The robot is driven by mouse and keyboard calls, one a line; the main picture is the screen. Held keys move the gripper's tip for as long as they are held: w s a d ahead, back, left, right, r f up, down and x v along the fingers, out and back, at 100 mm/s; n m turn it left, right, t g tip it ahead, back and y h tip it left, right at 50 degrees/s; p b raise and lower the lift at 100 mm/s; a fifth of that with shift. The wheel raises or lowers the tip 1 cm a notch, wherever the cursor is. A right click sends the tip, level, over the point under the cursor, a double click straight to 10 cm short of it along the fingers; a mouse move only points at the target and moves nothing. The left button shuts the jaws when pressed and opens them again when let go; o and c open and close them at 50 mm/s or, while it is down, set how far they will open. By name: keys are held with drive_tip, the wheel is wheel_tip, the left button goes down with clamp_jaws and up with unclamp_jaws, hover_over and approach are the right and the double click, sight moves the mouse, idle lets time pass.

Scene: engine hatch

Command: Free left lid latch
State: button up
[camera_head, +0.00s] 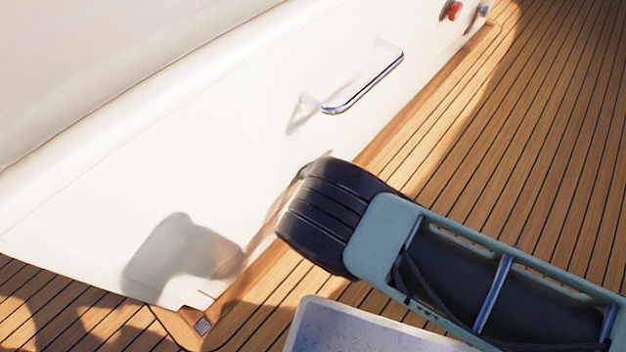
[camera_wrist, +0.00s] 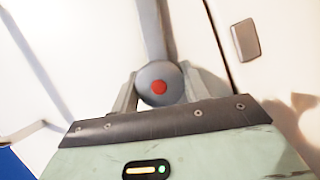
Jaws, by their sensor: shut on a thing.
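In the wrist view, a round grey knob with a red centre (camera_wrist: 158,87), which looks like the lid latch, sits between the two fingers of my gripper (camera_wrist: 164,84). The fingers are shut on it, one on each side. A grey bar runs from the knob up to the top of the picture. In the head view, my own arm hides the gripper and the latch, low beside the white hatch side (camera_head: 230,130).
A chrome handle (camera_head: 365,84) stands out from the white side in the head view. A red knob (camera_head: 454,11) is at the top right. Wooden deck (camera_head: 500,140) lies open to the right. A small metal plate (camera_wrist: 246,40) is at the right in the wrist view.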

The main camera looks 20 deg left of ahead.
drive_tip(key=shift+f+n+t+y+b, duration=0.1)
drive_tip(key=shift+n+t+y+b, duration=0.25)
drive_tip(key=shift+n, duration=0.65)
drive_tip(key=o, duration=1)
drive_tip(key=shift+d, duration=0.1)
drive_tip(key=p+v, duration=0.6)
drive_tip(key=v, duration=1.1)
drive_tip(key=shift+s+d, duration=0.1)
drive_tip(key=shift+s, duration=0.05)
